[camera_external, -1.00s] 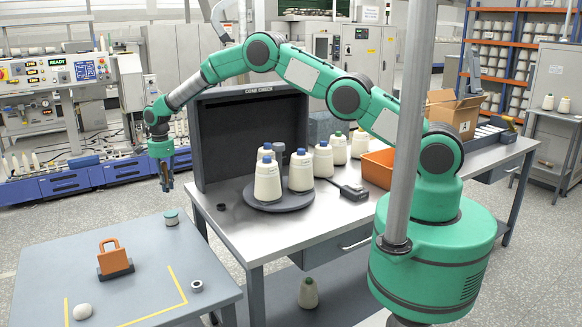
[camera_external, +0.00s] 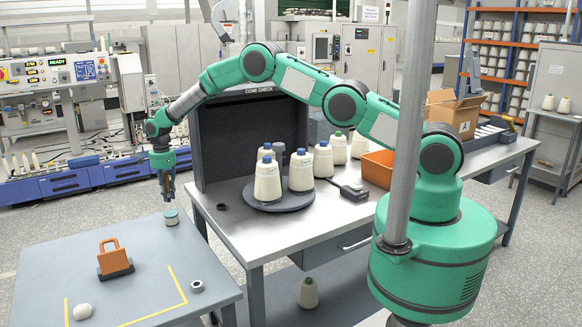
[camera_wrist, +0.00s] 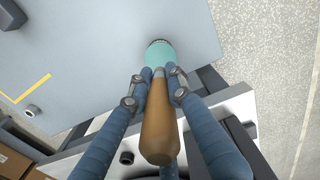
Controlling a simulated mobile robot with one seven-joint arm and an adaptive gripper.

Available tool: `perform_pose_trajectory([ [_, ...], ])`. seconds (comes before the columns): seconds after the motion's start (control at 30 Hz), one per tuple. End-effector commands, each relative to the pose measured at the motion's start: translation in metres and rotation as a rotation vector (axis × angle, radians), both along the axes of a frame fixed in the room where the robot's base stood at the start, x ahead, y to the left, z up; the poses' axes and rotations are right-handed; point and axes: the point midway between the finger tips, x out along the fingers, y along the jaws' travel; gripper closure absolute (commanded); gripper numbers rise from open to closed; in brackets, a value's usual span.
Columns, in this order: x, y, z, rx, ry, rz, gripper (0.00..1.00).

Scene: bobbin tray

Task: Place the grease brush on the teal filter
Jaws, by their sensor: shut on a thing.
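The grease brush (camera_wrist: 158,125) has a brown wooden handle and sits between the fingers in the wrist view; its bristle end is hidden. My gripper (camera_wrist: 155,85) is shut on it. The teal filter (camera_wrist: 160,52) is a short round piece with a dark rim, just beyond the brush tip in the wrist view. In the external view the teal filter (camera_external: 171,218) stands near the far right corner of the grey-blue table. My gripper (camera_external: 167,196) is above it, pointing down. I cannot tell whether the brush touches the filter.
The grey-blue table (camera_external: 60,265) also holds an orange padlock-shaped piece (camera_external: 112,262), a pale rounded lump (camera_external: 82,311), a metal ring (camera_external: 196,286) and yellow tape lines. A steel bench (camera_external: 250,235) with thread cones and a black cabinet (camera_external: 250,140) stands close on the right.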

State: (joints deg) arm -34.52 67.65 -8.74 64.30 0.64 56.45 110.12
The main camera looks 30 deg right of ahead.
Motion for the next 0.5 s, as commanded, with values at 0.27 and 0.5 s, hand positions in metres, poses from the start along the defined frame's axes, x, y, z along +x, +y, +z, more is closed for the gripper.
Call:
perform_pose_trajectory([
  [0.27, 0.0006, 0.0004, -0.0146, 0.001, -0.002, 0.000, 1.00],
  [0.5, 0.0004, 0.0003, -0.0157, 0.000, -0.001, 0.000, 1.00],
])
